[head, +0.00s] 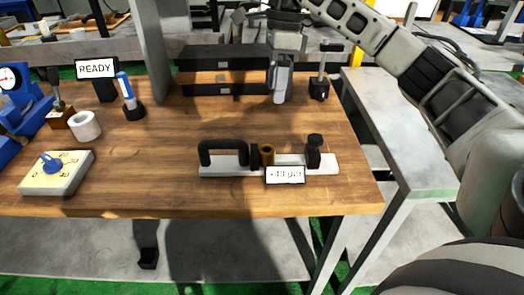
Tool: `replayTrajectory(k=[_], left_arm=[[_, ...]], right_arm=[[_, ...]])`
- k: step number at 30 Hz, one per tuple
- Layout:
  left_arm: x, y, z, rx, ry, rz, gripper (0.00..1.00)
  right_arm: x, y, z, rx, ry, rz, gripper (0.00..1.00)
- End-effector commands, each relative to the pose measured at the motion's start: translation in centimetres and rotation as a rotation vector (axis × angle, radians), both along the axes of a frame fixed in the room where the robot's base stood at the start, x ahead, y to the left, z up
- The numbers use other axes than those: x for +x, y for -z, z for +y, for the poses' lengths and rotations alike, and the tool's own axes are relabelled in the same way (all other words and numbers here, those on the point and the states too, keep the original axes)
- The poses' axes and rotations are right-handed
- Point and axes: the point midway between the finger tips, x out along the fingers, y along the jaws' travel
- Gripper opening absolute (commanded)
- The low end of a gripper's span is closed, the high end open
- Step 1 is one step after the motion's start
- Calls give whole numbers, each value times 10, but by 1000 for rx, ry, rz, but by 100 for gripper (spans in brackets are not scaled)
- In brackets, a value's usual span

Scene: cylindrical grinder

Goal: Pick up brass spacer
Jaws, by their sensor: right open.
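The brass spacer appears to be the small gold-brown cylinder (267,152) standing on a light metal bar (222,168). A small dark part stands just left of it, and a white label (285,175) stands in front of it. My right gripper (281,92) points down over the back of the wooden table, behind the cylinder in the picture and apart from it. It is open, with nothing visible in it. My left gripper is not in view.
The bar carries a black handle (222,148) and a black knob (314,148). A dark clamp-like tool (321,75) stands right of my right gripper. The table's (170,165) middle is clear.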

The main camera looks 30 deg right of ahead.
Motion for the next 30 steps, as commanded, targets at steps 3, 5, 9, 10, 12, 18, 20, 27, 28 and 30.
replayTrajectory(k=[3,5,9,10,12,18,20,27,28,30], left_arm=[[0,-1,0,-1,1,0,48],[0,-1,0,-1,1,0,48],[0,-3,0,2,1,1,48],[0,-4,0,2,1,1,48],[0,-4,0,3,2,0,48],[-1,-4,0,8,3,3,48],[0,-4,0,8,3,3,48],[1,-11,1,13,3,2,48],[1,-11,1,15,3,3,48],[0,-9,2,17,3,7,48]], right_arm=[[-3,13,-3,-19,3,8,62],[-4,25,-1,-17,1,9,62],[-7,56,5,-16,1,10,62],[-7,62,6,-15,1,8,62],[-8,75,8,-14,2,8,62],[-9,98,13,-13,1,4,62],[-9,101,13,-13,2,2,62],[-8,128,23,-11,0,7,62],[-8,132,24,-12,0,8,62],[-9,142,25,-12,1,6,62]])
